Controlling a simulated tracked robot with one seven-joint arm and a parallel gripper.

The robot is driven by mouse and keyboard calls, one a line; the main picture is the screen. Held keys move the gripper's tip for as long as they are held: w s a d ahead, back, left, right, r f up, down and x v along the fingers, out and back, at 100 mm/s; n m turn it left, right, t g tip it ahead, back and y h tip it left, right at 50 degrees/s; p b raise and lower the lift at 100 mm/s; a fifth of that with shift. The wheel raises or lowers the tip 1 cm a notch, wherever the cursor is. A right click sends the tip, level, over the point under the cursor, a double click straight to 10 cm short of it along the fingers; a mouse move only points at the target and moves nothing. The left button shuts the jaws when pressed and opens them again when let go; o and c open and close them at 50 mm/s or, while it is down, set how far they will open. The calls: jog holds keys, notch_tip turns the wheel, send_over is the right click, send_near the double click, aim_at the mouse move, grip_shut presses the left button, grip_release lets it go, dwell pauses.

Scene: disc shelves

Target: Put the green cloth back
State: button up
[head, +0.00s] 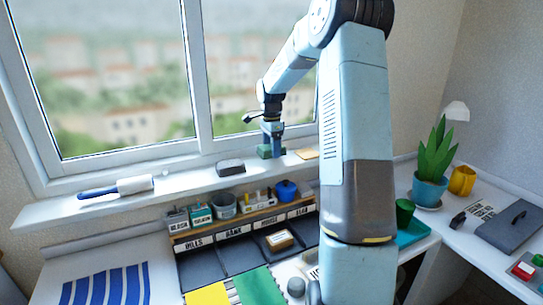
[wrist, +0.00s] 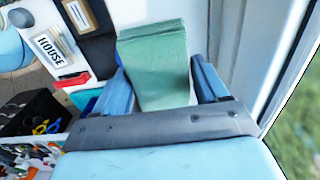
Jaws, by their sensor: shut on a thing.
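The green cloth (head: 265,152) is a folded block at the window sill (head: 190,180), right of a dark grey block. My gripper (head: 272,143) points down over the sill and is shut on the cloth. In the wrist view the cloth (wrist: 158,62) sits between the two blue fingers of my gripper (wrist: 160,82), its folded layers showing at the top edge. I cannot tell whether its underside touches the sill or is slightly above it.
A dark grey block (head: 230,167) and a blue-handled roller (head: 115,187) lie on the sill to the left; a tan piece (head: 306,153) is to the right. The window (head: 120,80) stands close behind. Below is a labelled organiser (head: 222,235) with small pots along its top.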

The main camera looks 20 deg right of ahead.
jog(key=shift+w+f, duration=0.25)
jog(key=shift+f, duration=0.15)
notch_tip(320, 180, down, 3)
jog(key=shift+r, duration=0.1)
jog(key=o, duration=0.9)
jog(key=shift+o, duration=0.2)
jog(key=shift+r, duration=0.15)
